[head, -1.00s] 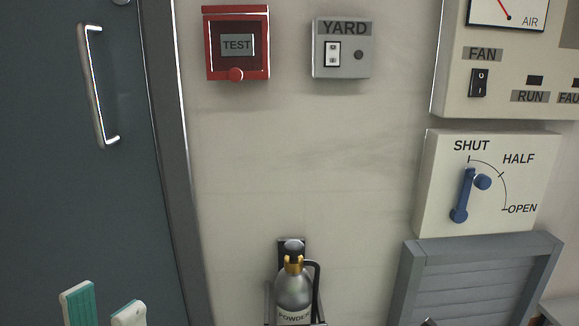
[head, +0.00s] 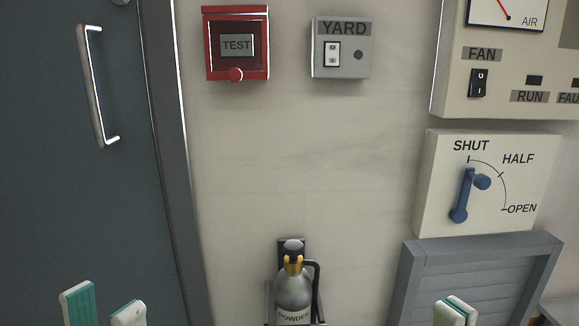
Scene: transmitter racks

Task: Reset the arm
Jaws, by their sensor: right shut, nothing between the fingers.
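My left gripper (head: 103,306) shows at the bottom left of the head view, in front of the dark door. Its two teal-and-white fingertips stand apart with nothing between them. My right gripper (head: 455,311) shows at the bottom right, in front of the grey louvre. Its fingertips are together and hold nothing. Neither gripper appears to touch anything. The rest of both arms is below the picture.
A dark door (head: 60,200) with a metal handle is at left. A red TEST box (head: 237,70), YARD switch box (head: 342,68), powder extinguisher (head: 293,292), fan panel (head: 450,90), blue lever (head: 463,197) near SHUT and grey louvre (head: 470,246) line the wall.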

